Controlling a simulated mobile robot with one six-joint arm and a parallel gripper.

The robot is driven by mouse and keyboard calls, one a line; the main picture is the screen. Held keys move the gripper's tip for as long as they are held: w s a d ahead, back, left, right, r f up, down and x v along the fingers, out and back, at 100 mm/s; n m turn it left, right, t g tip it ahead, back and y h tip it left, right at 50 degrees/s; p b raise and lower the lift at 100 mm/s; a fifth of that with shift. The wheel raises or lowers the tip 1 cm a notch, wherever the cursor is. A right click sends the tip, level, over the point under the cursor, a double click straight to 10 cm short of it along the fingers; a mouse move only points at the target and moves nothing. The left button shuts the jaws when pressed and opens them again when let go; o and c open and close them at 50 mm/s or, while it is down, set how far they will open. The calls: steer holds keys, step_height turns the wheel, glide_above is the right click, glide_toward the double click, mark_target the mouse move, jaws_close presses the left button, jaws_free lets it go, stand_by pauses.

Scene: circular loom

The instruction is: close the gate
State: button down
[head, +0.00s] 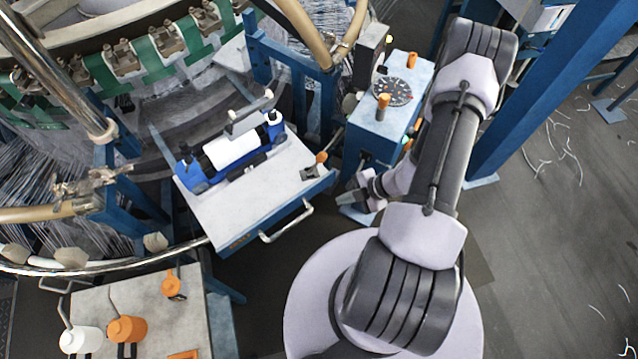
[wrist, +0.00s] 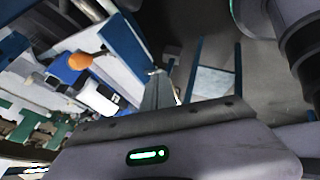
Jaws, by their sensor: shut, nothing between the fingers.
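I take the gate to be the light grey panel with a blue front edge (head: 225,215), which juts out from the loom's ring; I cannot tell this for sure. It has a metal bar handle (head: 286,222) on its front edge and an orange-knobbed lever (head: 318,160) at its right corner. A blue shuttle with a white roll (head: 232,150) lies on it. My gripper (head: 345,199) is shut and empty, just right of the panel, apart from the handle. In the wrist view its fingers (wrist: 157,92) are together, with an orange knob (wrist: 80,62) to their left.
A blue control box with a dial (head: 392,92) and orange knobs stands beside my arm. A blue post (head: 540,85) rises at the right. A side table (head: 185,325) with white and orange bottles is at lower left. Floor at the right is mostly clear, with loose strands.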

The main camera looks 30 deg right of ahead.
steer(key=w+a+f+b, duration=0.3)
steer(key=w+a+f, duration=0.1)
steer(key=w+f, duration=0.3)
steer(key=shift+w+a+f, duration=0.3)
steer(key=shift+w+a, duration=0.1)
steer(key=shift+w, duration=0.15)
